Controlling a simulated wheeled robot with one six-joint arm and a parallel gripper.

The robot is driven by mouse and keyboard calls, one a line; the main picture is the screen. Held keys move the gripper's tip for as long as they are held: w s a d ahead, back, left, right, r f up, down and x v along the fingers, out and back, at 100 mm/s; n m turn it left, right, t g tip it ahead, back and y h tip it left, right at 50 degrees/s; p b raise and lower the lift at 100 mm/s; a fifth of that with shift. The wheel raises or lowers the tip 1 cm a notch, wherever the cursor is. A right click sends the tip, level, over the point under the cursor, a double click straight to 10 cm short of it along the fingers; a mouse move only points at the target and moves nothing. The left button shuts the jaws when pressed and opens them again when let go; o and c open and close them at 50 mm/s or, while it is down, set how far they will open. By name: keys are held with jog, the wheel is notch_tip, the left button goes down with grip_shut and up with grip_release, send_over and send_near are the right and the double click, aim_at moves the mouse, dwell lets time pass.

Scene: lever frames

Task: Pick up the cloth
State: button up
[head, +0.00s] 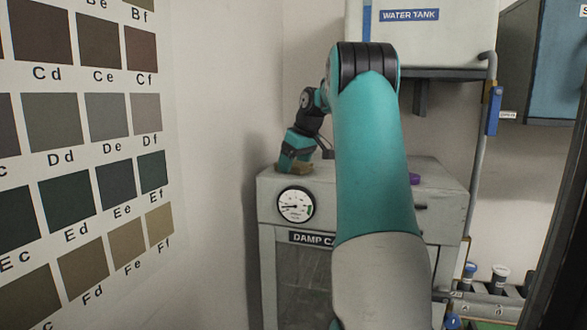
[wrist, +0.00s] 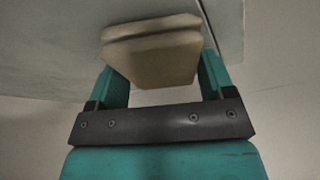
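The cloth (wrist: 152,62) is a folded tan pad. In the wrist view it lies between the two teal fingers of my gripper (wrist: 164,72), one finger close at each side. I cannot tell whether the fingers press on it or stand just clear. In the head view the cloth (head: 300,170) shows as a small tan patch on top of the damp cabinet (head: 270,184). My gripper (head: 295,158) points down at it there. My arm hides part of the cabinet top.
A dial gauge (head: 296,205) is on the cabinet front. A purple object (head: 414,179) is on its top at right. A water tank (head: 450,35) hangs above, with a pipe (head: 481,130) beside it. A colour chart (head: 80,150) covers the left wall.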

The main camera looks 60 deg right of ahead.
aim_at(295, 163)
jog(key=c, duration=0.5)
notch_tip(295, 163, up, 10)
jog(key=p, duration=0.4)
jog(key=shift+r, duration=0.15)
jog(key=o, duration=0.4)
jog(key=shift+c, duration=1.1)
